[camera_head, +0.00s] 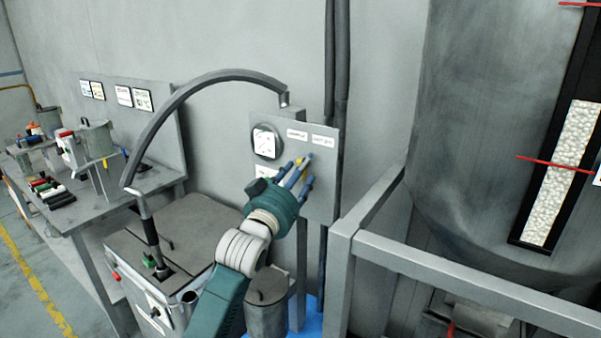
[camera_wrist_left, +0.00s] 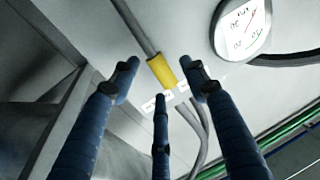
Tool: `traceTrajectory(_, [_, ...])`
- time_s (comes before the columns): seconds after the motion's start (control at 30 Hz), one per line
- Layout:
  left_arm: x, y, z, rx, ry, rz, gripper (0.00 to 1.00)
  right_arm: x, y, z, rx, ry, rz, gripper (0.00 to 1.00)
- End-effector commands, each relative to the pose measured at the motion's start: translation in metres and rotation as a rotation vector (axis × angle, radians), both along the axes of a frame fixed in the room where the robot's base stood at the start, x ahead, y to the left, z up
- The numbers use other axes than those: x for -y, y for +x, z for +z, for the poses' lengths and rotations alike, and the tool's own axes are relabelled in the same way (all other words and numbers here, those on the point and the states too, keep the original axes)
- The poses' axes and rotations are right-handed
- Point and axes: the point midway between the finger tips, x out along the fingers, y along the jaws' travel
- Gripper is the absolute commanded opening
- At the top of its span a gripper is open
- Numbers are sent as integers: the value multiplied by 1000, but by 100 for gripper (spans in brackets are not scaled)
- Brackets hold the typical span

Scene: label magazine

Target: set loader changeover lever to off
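A grey panel (camera_head: 323,198) on a post carries a round dial (camera_head: 265,142) and two small white labels (camera_head: 323,139) whose text I cannot read. A yellow part (camera_head: 299,158), perhaps the lever's grip, shows small between my left fingers in the head view. In the left wrist view the yellow part (camera_wrist_left: 161,71) sits on a grey rod, just beyond the fingertips and between them. I cannot tell whether they touch. My left gripper (camera_head: 298,170) is spread open in front of the panel, its blue fingers (camera_wrist_left: 163,85) apart. My right gripper is out of view. The lever's setting is unclear.
A grey rail frame (camera_head: 372,200) and a large tank (camera_head: 465,100) stand to the right. A curved hose (camera_head: 180,95) arches from a grey cabinet (camera_head: 175,225) at the left. A workbench (camera_head: 75,212) with several items stands farther left.

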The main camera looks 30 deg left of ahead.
Motion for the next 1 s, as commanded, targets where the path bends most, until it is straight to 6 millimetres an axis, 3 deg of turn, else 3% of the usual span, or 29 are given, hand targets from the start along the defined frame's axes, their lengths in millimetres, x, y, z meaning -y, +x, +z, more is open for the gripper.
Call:
traceTrajectory(0.27, [1, -9, -2, -1, -1, -1, 45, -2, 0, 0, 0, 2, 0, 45])
traceTrajectory(0.7, [12, -94, -14, -2, 0, 0, 45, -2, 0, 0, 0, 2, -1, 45])
traceTrajectory(1.0, [14, -118, -17, -1, -1, 0, 45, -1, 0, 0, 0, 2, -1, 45])
